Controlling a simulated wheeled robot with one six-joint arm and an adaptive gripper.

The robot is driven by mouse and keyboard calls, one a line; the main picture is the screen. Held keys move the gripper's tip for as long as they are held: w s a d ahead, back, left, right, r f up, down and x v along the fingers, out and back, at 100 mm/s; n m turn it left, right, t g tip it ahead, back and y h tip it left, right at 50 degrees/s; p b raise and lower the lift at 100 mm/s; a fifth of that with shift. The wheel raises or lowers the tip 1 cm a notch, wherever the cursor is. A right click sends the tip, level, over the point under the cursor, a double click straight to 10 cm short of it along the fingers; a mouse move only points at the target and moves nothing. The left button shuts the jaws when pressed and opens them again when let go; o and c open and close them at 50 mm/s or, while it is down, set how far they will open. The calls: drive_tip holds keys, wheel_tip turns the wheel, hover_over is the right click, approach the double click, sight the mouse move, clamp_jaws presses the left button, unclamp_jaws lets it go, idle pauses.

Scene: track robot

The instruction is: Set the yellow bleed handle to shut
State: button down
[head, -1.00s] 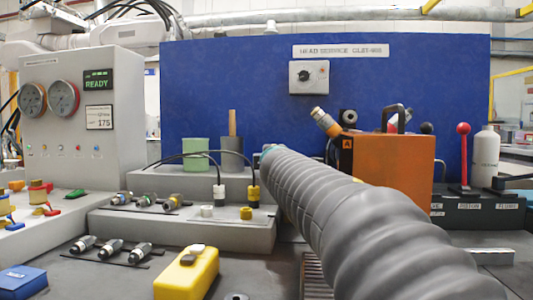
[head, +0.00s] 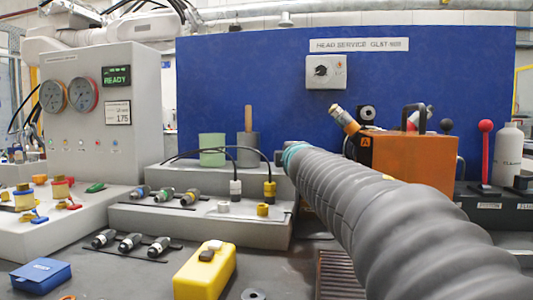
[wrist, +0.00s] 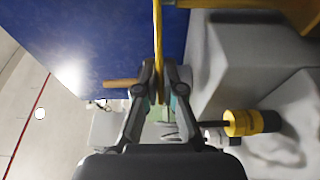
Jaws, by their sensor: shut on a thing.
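In the wrist view a thin yellow bar, which looks like the yellow bleed handle (wrist: 157,28), runs from the top edge down between my fingertips. My gripper (wrist: 159,72) is shut on it, with one finger on each side. In the head view my grey arm reaches away to the back, and its far end shows beside the blue panel. The fingers and the yellow handle cannot be made out there. Whether the handle stands at open or shut cannot be told.
The blue panel (head: 240,90) stands behind the work area. The orange box (head: 415,158) is right of my arm. A yellow plug (head: 269,190) on a black cable stands on the grey step and also shows in the wrist view (wrist: 250,122). A yellow case (head: 205,275) lies in front.

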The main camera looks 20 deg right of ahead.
drive_tip(key=c, duration=1.3)
unclamp_jaws()
drive_tip(key=v, duration=0.7)
drive_tip(key=shift+s+a, duration=0.15)
drive_tip(key=shift+s, duration=0.1)
drive_tip(key=shift+s+a, duration=0.1)
